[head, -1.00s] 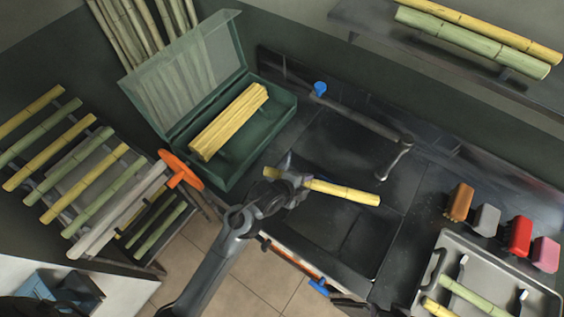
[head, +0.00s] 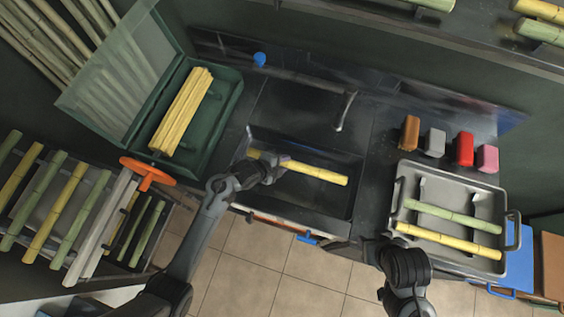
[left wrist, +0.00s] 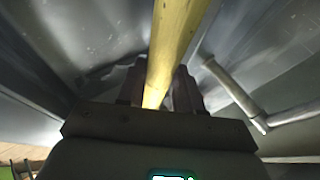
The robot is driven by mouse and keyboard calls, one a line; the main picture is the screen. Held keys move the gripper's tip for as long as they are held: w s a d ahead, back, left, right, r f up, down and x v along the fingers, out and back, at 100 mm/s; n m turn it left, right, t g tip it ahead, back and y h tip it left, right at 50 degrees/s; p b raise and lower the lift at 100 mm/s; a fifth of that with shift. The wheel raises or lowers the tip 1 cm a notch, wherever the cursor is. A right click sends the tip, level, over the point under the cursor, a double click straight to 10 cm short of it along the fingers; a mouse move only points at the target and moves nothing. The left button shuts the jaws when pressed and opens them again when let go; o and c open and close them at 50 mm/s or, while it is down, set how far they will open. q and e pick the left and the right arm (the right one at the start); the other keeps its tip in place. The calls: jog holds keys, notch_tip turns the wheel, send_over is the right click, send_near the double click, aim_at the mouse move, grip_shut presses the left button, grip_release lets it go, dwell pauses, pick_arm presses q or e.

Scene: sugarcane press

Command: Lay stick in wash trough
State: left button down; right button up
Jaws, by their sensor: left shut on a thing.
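My left gripper (head: 276,168) is shut on a yellow stick (head: 318,173), which sticks out on both sides of the fingers. The stick lies lengthwise over the dark wash trough (head: 345,205), within its outline from above. I cannot tell whether it touches the trough floor. In the left wrist view the stick (left wrist: 176,40) runs between the fingers (left wrist: 158,88), with the grey trough walls around it. My right arm shows at the bottom; its gripper (head: 345,252) is dark and unclear near the counter's front edge.
A faucet (head: 346,110) stands behind the trough. A green open box (head: 225,105) with yellow sticks is to the left. A grey tray (head: 408,180) holds one green and one yellow stick at right, with coloured blocks (head: 465,149) behind it.

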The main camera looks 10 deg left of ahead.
pick_arm(q)
notch_tip(320, 180, down, 8)
jog(key=b, duration=0.7)
jog(key=shift+r, duration=0.25)
jog(key=shift+f+b, duration=1.15)
jog(key=shift+f, duration=0.6)
jog(key=c, duration=0.7)
grip_release()
jog(key=o, duration=0.6)
jog(key=shift+f, duration=0.1)
jog(key=shift+f, duration=0.1)
